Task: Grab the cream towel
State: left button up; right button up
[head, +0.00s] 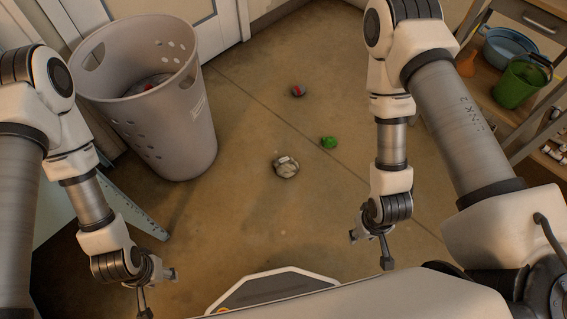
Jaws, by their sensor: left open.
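The cream towel (286,168) appears as a small crumpled pale bundle on the floor, near the middle of the head view. A small whitish patch shows on its top. My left gripper (157,291) is at the lower left, open and empty, well apart from the towel. My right gripper (371,249) hangs right of and below the towel in the picture, apart from it. Its fingers look spread, with nothing between them.
A green crumpled item (328,142) and a red-and-grey one (298,91) lie on the floor beyond the towel. A tall perforated hamper (170,125) stands left, with something inside. A shelf at right holds a blue tub (508,47) and green bucket (515,86). The floor around the towel is clear.

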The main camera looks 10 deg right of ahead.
aim_at(286, 167)
jog(key=i+z, duration=0.4)
jog(key=i+j+z, duration=0.15)
jog(key=z, duration=0.25)
jog(key=i+j+z, duration=0.25)
jog(key=z, duration=0.15)
